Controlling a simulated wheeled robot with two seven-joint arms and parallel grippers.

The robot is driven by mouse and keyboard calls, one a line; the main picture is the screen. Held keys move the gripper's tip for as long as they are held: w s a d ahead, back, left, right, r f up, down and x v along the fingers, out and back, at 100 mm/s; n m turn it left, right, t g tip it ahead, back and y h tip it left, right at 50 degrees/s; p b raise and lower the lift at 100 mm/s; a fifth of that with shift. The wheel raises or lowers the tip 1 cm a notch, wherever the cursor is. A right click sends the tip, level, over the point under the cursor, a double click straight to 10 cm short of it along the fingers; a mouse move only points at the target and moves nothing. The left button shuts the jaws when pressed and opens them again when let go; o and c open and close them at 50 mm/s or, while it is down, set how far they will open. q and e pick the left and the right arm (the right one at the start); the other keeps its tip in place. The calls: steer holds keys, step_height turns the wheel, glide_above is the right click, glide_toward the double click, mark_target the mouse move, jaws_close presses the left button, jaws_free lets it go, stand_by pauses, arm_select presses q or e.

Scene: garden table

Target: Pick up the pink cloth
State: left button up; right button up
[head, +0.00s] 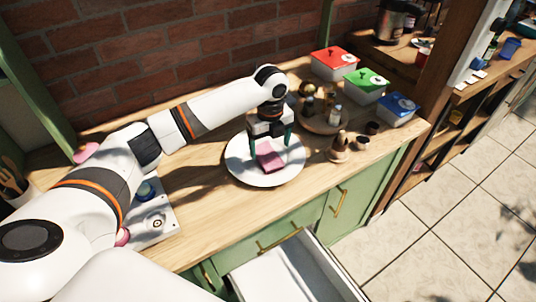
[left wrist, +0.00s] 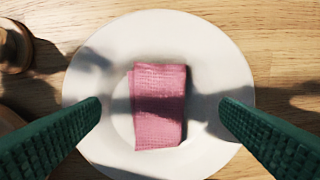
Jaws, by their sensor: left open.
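The pink cloth (head: 270,160) lies folded on a round white plate (head: 262,180) on the wooden counter. In the left wrist view, the cloth (left wrist: 159,108) is a small upright rectangle near the middle of the plate (left wrist: 215,60). My left gripper (head: 270,150) is above the plate, pointing down, with its green fingers wide apart. In the left wrist view, the left gripper's fingers (left wrist: 160,112) are on either side of the cloth, with a gap on both sides. Nothing is between them touching the pads. My right gripper is not in view.
Right of the plate stand a round tray (head: 325,124) with small jars and a wooden piece (head: 339,150). Lidded boxes in red (head: 333,62), green (head: 366,84) and blue (head: 398,108) line the back right. An open drawer (head: 295,270) juts out in front.

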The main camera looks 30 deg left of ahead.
mark_target(271, 157)
arm_select(q)
step_height(271, 157, down, 3)
steer(key=shift+w+p, duration=0.15)
steer(key=shift+p, duration=0.35)
step_height(271, 157, down, 2)
steer(key=shift+f, duration=0.2)
steer(key=c, duration=1)
steer(key=shift+c, duration=0.2)
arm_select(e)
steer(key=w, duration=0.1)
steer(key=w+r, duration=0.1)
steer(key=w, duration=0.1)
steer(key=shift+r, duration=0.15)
